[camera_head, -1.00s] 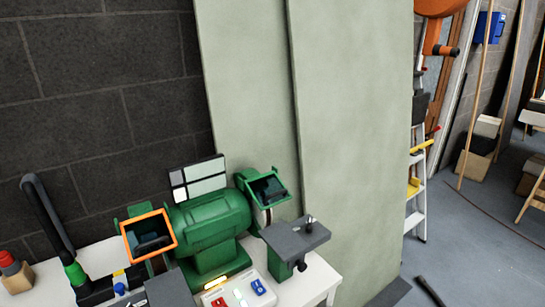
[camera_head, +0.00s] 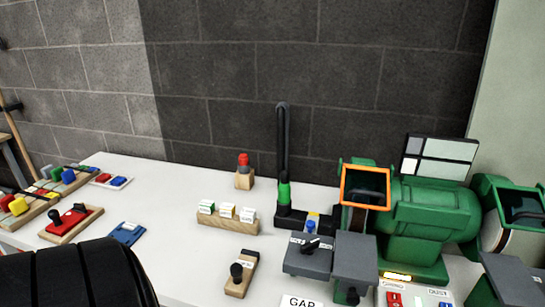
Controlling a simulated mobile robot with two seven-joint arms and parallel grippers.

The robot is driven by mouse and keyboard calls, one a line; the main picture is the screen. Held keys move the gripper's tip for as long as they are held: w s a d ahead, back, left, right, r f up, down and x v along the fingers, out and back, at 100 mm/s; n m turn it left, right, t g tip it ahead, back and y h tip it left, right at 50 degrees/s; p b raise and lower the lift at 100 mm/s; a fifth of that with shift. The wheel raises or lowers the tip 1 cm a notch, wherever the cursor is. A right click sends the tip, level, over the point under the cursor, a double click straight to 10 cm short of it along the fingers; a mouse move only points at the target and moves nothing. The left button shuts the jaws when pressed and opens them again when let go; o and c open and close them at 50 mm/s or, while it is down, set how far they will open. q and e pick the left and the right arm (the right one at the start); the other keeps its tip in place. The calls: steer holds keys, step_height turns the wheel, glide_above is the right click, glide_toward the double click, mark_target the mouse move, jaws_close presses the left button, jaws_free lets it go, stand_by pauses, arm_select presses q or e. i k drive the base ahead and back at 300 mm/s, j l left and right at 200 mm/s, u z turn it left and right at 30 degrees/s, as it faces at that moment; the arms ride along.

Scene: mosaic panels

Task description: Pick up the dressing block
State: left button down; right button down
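No label that I can read names the dressing block. A small wooden block with a black knob (camera_head: 240,273) lies at the front middle of the white table. Another wooden block with a red and dark top (camera_head: 244,173) stands farther back. I cannot tell which of these, if either, is the dressing block. A green bench grinder (camera_head: 428,222) stands at the right, with an orange-framed shield (camera_head: 365,185) over its left wheel. Neither of my grippers is in view.
A wooden rack with labelled pieces (camera_head: 228,220) sits mid-table, left of an upright black and green post (camera_head: 283,160). A red-topped tray (camera_head: 72,222) and a blue piece (camera_head: 127,233) lie left. A large dark ribbed shape covers the lower left. White table (camera_head: 180,205) is clear between.

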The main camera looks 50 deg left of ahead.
mark_target(242, 271)
steer(key=u, duration=1.9)
